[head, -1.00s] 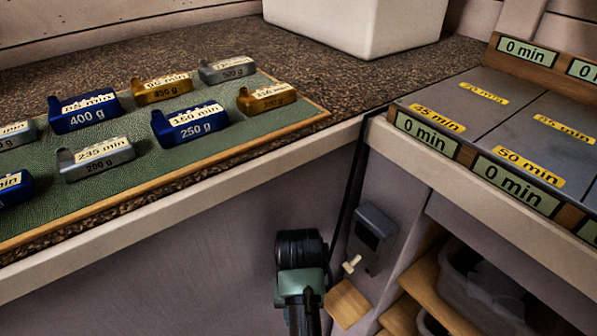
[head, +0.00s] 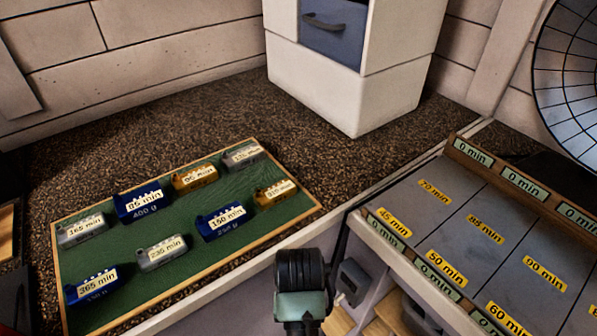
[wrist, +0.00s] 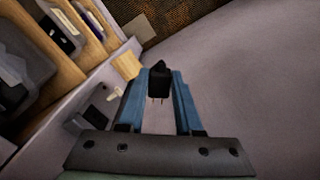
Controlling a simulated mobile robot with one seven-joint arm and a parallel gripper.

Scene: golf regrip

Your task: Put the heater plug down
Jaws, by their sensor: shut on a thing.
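The heater plug (wrist: 158,84) is a small black block with thin metal prongs. In the wrist view it sits between the blue fingers of my gripper (wrist: 160,92), which is shut on it. The prongs point toward the wrist camera's lower side. In the head view the end of my arm (head: 300,285) is in front of the counter's front edge, and the plug and fingers are hidden. A black cord (head: 340,240) runs down beside my arm. A grey wall box (head: 353,278) with a pale switch is just right of my arm; it also shows in the wrist view (wrist: 90,118).
A green mat (head: 130,240) with several labelled weights lies on the speckled counter (head: 90,150). The counter behind the mat is clear. A white cabinet (head: 350,95) stands at the back. Grey labelled panels (head: 480,235) lie at right, below a round wire-covered dish (head: 570,80).

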